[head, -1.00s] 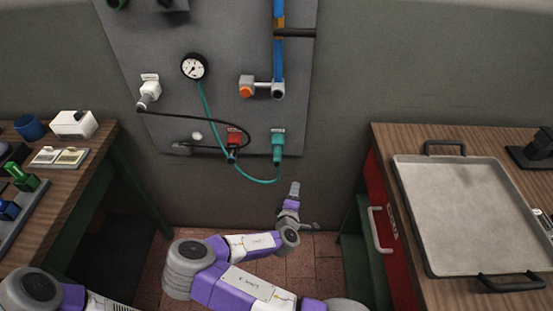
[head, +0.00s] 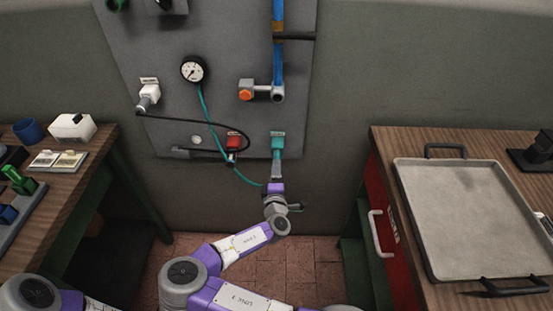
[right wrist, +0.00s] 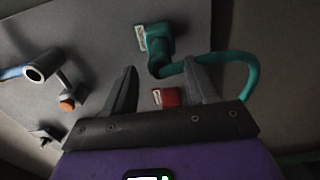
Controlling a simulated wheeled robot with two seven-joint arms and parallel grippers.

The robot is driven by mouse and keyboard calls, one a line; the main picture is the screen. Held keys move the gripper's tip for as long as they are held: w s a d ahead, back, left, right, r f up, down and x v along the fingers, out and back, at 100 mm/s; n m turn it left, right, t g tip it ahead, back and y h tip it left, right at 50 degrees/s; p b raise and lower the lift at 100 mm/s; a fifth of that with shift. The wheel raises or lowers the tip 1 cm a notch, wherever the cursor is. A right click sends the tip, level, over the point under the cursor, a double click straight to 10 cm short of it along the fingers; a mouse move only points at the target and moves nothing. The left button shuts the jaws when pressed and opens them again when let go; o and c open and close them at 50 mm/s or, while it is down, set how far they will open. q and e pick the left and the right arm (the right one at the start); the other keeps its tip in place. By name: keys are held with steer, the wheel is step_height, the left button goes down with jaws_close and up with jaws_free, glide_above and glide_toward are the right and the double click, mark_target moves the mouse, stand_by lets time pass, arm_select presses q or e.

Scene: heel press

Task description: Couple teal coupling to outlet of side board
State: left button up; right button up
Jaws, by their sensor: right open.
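The teal coupling (head: 277,142) sits at the lower right of the grey side board, with a teal hose at its lower end; I cannot tell it from its mount. My right gripper (head: 277,168) is just below it, pointing up, and hides its lower part. In the right wrist view the coupling (right wrist: 158,42) is ahead of the open, empty jaws (right wrist: 160,82), and the hose runs behind one fingertip. The open pipe end (head: 278,92) beside an orange knob, under the blue pipe, looks like the outlet; it also shows in the right wrist view (right wrist: 36,73). My left gripper is out of view.
A gauge (head: 193,69), a red fitting (head: 234,142) and a white fitting (head: 149,92) with a black hose are on the board. A bench with a metal tray (head: 455,180) stands at right, another bench (head: 95,150) at left. Floor between them is clear.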

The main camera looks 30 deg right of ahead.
steer(key=shift+b+x, duration=0.45)
steer(key=shift+x, duration=2.85)
steer(key=shift+s, duration=0.1)
jaws_close()
steer(key=shift+s+a, duration=0.1)
steer(key=shift+v, duration=2.85)
steer(key=shift+s+a, duration=0.1)
